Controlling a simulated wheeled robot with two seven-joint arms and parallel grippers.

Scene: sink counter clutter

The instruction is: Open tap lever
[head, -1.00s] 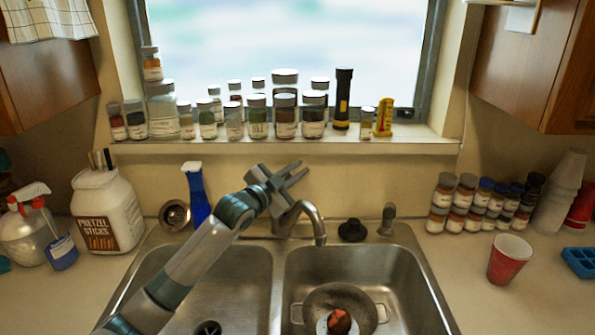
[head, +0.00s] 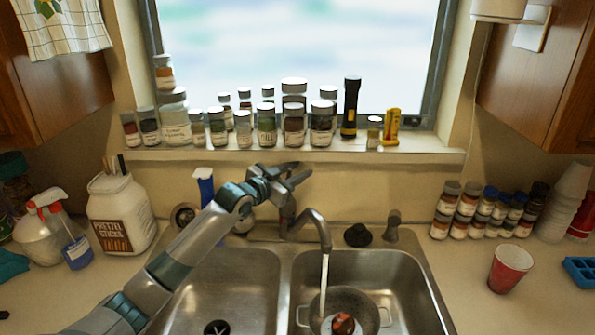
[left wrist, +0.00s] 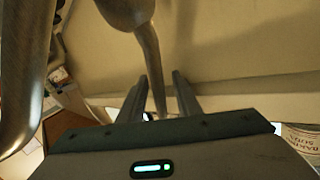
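The metal tap (head: 318,222) stands behind the double sink, and a stream of water (head: 324,285) runs from its spout into the right basin. My left gripper (head: 301,174) is at the top of the tap, by its lever. In the left wrist view, the slim tap lever (left wrist: 152,58) reaches down between the two fingers (left wrist: 164,92). The fingers stand apart, with a gap beside the lever. Whether a finger touches it, I cannot tell. In the head view the gripper partly hides the lever. My right gripper is not in view.
A pan (head: 358,303) with a reddish thing (head: 343,323) sits in the right basin. The left basin (head: 228,290) is clear. A blue bottle (head: 204,187) stands behind my left arm. Several jars line the sill (head: 420,146) above. A red cup (head: 510,268) stands at right.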

